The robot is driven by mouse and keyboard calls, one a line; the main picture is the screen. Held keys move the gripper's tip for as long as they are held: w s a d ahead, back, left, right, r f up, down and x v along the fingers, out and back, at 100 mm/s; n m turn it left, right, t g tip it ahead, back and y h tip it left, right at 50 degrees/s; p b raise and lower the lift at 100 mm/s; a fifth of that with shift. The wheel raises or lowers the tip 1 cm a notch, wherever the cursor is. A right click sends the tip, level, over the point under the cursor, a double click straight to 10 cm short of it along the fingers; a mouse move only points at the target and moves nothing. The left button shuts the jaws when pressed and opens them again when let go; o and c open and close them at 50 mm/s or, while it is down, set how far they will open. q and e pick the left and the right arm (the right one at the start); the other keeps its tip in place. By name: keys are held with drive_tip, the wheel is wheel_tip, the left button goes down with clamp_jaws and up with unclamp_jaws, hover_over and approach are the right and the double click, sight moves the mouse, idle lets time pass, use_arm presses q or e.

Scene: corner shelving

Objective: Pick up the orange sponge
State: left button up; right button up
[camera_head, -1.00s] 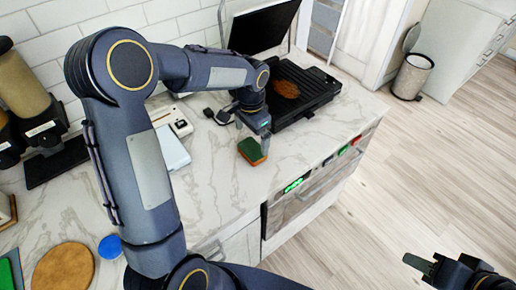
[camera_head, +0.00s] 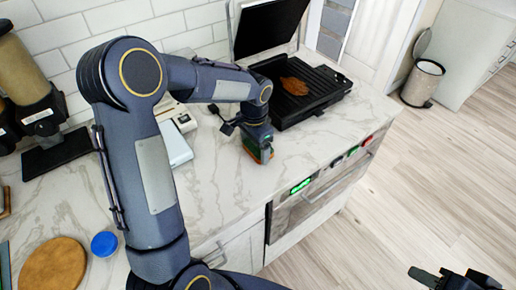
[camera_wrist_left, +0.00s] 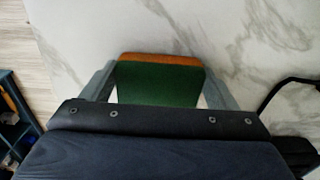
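The orange sponge (camera_head: 257,154), with a green face and an orange edge, stands on the marble counter in front of the black grill. My left gripper (camera_head: 258,142) is down over it and partly hides it in the head view. In the left wrist view the sponge (camera_wrist_left: 158,84) lies between the two grey fingers, with narrow gaps at its sides, so the gripper looks open around it. My right gripper (camera_head: 425,277) is at the lower right over the floor, cut by the frame edge; its opening is unclear.
The open grill (camera_head: 312,100), holding a brown piece of food (camera_head: 295,86), stands just behind the sponge. A white device (camera_head: 174,143) is to the left. A round wooden board (camera_head: 54,264) and blue lid (camera_head: 104,244) lie near left. Counter right of the sponge is clear.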

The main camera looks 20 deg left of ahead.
sight(255, 147)
use_arm(q)
drive_tip(key=shift+c, duration=1.3)
drive_tip(key=shift+r+p, duration=0.55)
drive_tip(key=shift+r, duration=0.15)
wheel_tip(255, 147, up, 3)
drive_tip(key=shift+f+p, duration=0.1)
drive_tip(key=shift+p, duration=0.95)
drive_tip(key=s+d+r+p, duration=0.1)
drive_tip(key=s+d+r, duration=0.1)
drive_tip(key=r, duration=0.1)
drive_tip(key=s+d+r+p, duration=0.1)
drive_tip(key=r, duration=0.1)
drive_tip(key=shift+d+p, duration=0.15)
drive_tip(key=shift+p, duration=0.2)
drive_tip(key=s+d+r+p, duration=0.1)
drive_tip(key=s+d+r, duration=0.2)
drive_tip(key=s+d, duration=0.3)
drive_tip(key=shift+s+d+r, duration=0.4)
